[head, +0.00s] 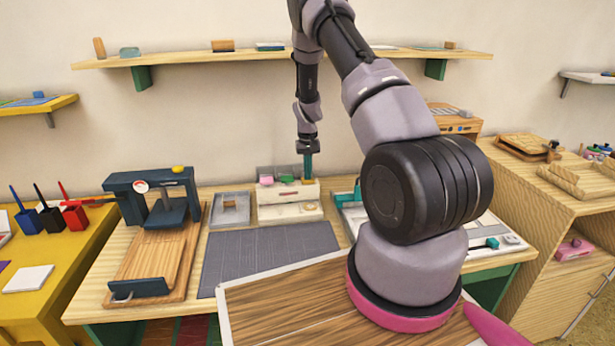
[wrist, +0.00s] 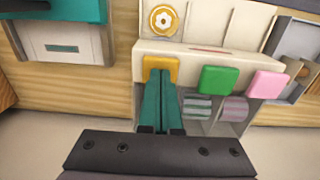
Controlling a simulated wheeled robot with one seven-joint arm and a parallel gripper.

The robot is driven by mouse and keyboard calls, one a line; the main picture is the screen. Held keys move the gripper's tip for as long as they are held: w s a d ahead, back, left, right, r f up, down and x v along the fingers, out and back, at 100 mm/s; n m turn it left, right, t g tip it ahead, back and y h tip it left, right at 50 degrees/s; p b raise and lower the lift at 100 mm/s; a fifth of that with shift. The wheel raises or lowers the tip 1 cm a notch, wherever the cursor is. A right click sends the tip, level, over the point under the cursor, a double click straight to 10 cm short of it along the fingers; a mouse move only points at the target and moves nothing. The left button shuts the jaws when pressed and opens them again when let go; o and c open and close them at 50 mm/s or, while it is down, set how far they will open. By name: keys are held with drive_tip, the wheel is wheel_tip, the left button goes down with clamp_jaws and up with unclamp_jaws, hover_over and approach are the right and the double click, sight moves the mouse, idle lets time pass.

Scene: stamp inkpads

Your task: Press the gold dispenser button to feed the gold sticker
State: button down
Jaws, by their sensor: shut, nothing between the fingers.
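The white sticker dispenser (head: 290,212) stands at the back of the table; its body also shows in the wrist view (wrist: 210,57). The gold button (wrist: 160,66) sits in a row with a green button (wrist: 219,79) and a pink button (wrist: 267,84). My gripper (wrist: 160,77) is shut and empty, its teal fingertips at the edge of the gold button. I cannot tell whether they touch it. In the head view my gripper (head: 307,172) points down over the dispenser's right end.
A stamp press (head: 155,198) on a wooden board stands to the left, with a small grey box (head: 230,210) between it and the dispenser. A dark mat (head: 265,250) lies in front. A white tray with teal parts (head: 490,243) lies to the right. A shelf (head: 200,57) runs above.

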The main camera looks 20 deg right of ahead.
drive_tip(key=shift+r, duration=0.1)
wheel_tip(320, 180, up, 7)
idle(1.1)
idle(0.3)
drive_tip(key=s+a+r+t+y, duration=0.15)
drive_tip(key=s+r, duration=0.35)
drive_tip(key=r, duration=0.5)
drive_tip(key=s+a+r+m+t, duration=0.1)
drive_tip(key=s+a+r, duration=0.25)
drive_tip(key=r, duration=0.55)
drive_tip(key=s+a+r+t, duration=0.15)
drive_tip(key=s+r, duration=0.35)
drive_tip(key=r, duration=0.5)
drive_tip(key=s+a+r+t, duration=0.1)
drive_tip(key=s+a+r, duration=0.1)
drive_tip(key=s, duration=0.9)
drive_tip(key=s+a+r+t, duration=0.2)
drive_tip(key=s+r, duration=0.3)
drive_tip(key=s, duration=0.6)
drive_tip(key=shift+a+m, duration=0.2)
drive_tip(key=shift+m, duration=0.2)
